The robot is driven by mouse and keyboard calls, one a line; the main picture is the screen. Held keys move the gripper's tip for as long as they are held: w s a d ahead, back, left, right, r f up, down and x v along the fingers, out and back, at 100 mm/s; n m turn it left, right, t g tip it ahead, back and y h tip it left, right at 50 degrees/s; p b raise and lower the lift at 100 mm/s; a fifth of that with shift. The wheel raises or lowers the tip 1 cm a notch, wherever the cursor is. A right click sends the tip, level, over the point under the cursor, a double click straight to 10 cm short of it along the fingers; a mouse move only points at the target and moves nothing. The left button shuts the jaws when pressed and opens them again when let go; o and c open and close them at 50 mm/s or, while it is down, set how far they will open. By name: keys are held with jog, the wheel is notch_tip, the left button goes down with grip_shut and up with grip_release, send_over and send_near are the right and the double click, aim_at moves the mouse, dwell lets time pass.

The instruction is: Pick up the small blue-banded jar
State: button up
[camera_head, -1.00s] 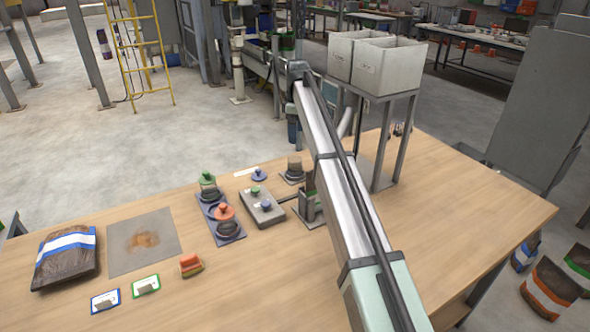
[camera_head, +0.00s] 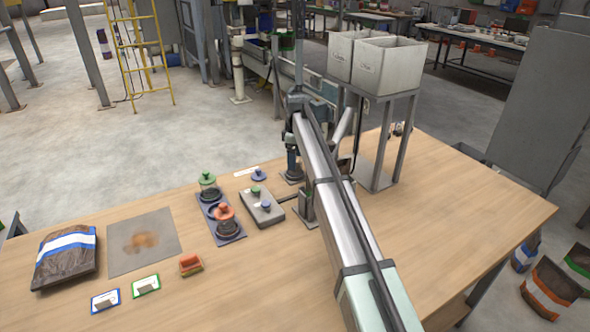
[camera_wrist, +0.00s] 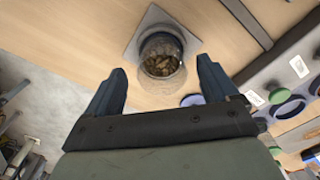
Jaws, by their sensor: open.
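The small jar (camera_wrist: 161,54) stands on a grey square pad (camera_wrist: 148,22) in the wrist view. It is see-through, with brown pellets inside and a dark blue band at its rim. My gripper (camera_wrist: 160,67) is open and empty, with one finger on each side of the line to the jar. The jar shows beyond the fingertips, lined up with the gap; I see no contact. In the head view my gripper (camera_head: 292,150) points down over the pad, and the jar there is mostly hidden behind it.
A grey plate (camera_head: 262,208) with green and blue knobs lies left of the gripper. Beside it is a tray (camera_head: 232,236) with green-lidded and orange-lidded jars. A small post (camera_head: 306,205) and a rack with white bins (camera_head: 388,66) stand close by on the right.

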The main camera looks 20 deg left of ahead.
notch_tip(320, 180, down, 3)
jog(key=shift+s+a+f, duration=0.1)
jog(key=shift+f, duration=0.1)
jog(key=shift+r, duration=0.1)
jog(key=c, duration=1.3)
